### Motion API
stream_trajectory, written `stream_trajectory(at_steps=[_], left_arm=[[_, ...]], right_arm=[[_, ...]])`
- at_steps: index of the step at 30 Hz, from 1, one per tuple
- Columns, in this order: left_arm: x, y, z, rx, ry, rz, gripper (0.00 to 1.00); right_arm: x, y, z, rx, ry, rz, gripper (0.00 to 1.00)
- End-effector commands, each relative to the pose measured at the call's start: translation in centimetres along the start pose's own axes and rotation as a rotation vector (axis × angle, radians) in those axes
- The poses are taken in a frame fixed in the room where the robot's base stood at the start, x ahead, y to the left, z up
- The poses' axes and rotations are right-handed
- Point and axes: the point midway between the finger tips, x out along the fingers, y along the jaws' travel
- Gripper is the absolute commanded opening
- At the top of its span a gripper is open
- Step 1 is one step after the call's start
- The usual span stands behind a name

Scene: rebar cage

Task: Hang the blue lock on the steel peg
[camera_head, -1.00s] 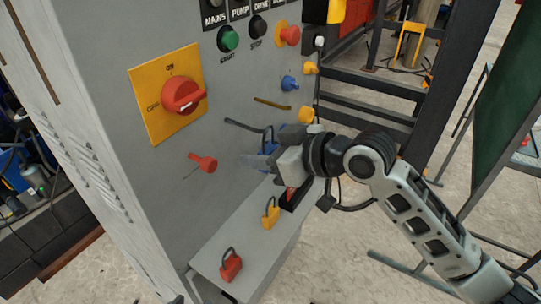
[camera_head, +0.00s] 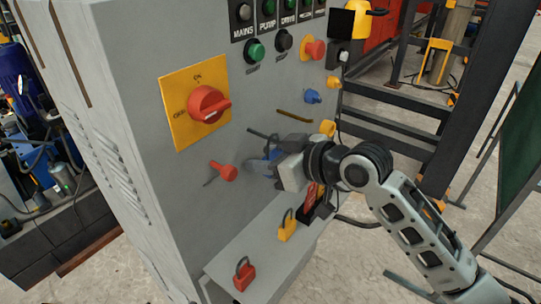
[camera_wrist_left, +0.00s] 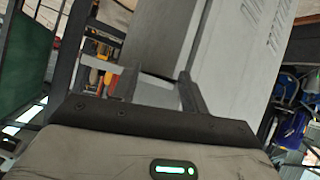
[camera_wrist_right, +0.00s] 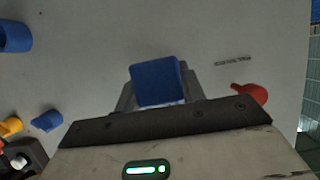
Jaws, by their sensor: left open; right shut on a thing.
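My right gripper (camera_head: 275,163) is shut on the blue lock (camera_head: 264,158), close to the front of the grey cabinet (camera_head: 165,165). In the right wrist view the lock's blue body (camera_wrist_right: 157,82) sits between the fingers. The steel peg (camera_head: 260,134) is a dark, thin rod standing out from the panel, just above the lock. The lock's shackle is mostly hidden, and I cannot tell whether it is around the peg. My left gripper (camera_wrist_left: 158,95) is open and empty in the left wrist view, away from the lock; it is outside the head view.
A brass peg (camera_head: 294,116) and a red peg (camera_head: 224,171) flank the steel peg. A red lock (camera_head: 244,275) and a yellow lock (camera_head: 287,228) stand on the ledge (camera_head: 262,250) below. A yellow plate with a red rotary switch (camera_head: 208,104) is at upper left.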

Motion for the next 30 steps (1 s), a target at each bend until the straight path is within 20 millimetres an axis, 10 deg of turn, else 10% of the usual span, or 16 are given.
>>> stream_trajectory(at_steps=[13,14,16,30], left_arm=[[0.4,-0.1,-0.4,0.005,0.009,0.000,0.45],[0.4,-0.1,-0.4,0.005,0.009,0.000,0.45],[0.3,-0.1,-0.4,0.005,0.009,0.000,0.45],[0.2,0.0,0.1,0.003,-0.002,0.001,0.45]], right_arm=[[0.3,-0.3,-0.2,0.001,0.005,-0.006,0.16],[0.3,-0.3,-0.2,0.001,0.005,-0.006,0.48],[0.3,-0.3,-0.2,0.001,0.005,-0.006,0.65],[-1.6,-0.1,0.0,0.000,0.004,-0.003,0.65]])
